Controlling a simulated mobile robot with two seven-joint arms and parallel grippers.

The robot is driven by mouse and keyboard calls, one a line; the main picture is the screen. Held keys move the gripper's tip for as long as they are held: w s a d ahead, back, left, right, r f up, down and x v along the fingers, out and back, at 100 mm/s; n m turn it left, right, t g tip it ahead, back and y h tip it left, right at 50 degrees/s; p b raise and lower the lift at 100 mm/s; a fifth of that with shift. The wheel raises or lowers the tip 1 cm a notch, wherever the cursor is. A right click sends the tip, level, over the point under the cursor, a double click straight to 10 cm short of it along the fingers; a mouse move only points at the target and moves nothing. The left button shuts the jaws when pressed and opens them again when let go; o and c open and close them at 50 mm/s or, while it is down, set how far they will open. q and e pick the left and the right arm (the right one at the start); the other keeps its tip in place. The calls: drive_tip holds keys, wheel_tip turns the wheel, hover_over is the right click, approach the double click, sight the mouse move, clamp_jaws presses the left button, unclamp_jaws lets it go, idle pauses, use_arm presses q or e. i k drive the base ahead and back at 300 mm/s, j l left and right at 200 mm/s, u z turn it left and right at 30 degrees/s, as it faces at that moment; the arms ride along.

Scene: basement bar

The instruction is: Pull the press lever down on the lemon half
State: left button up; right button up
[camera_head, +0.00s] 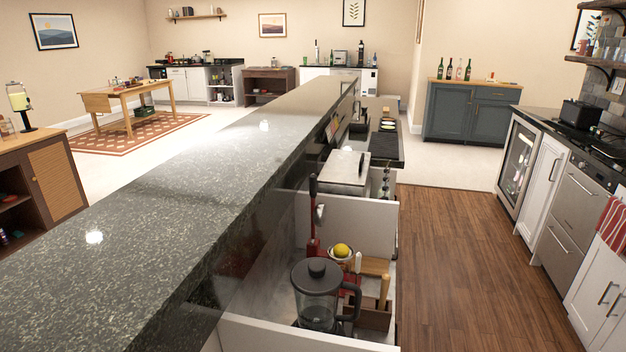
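A citrus press (314,243) with a red upright stands on the lower counter behind the bar. Its press lever (313,187) has a dark grip and points up, rising above the low white partition. A yellow lemon half (341,250) sits in a cup at the front of the press, to the right of the upright. The foot of the press is partly hidden by the blender-like jug in front. Neither of my grippers is in view.
A dark lidded jug (317,290) stands nearest, in front of the press. A wooden board (375,266) and a dark box with a wooden handle (372,316) are to the right. The raised stone bar top (190,210) borders the left. Wood floor (460,260) is clear on the right.

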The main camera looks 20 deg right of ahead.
sight(313, 208)
drive_tip(key=l+u, duration=0.3)
drive_tip(key=l, duration=0.6)
drive_tip(key=l+u, duration=0.2)
drive_tip(key=l, duration=0.25)
drive_tip(key=k+l+u, duration=0.1)
drive_tip(key=l+u, duration=0.15)
drive_tip(key=l, duration=0.15)
drive_tip(key=l+u, duration=0.25)
drive_tip(key=l, duration=0.2)
drive_tip(key=l+u, duration=0.25)
drive_tip(key=l, duration=0.2)
drive_tip(key=k+l+u, duration=0.15)
drive_tip(key=l+u, duration=0.15)
drive_tip(key=k+l+u, duration=0.1)
drive_tip(key=l+u, duration=0.15)
drive_tip(key=l, duration=0.3)
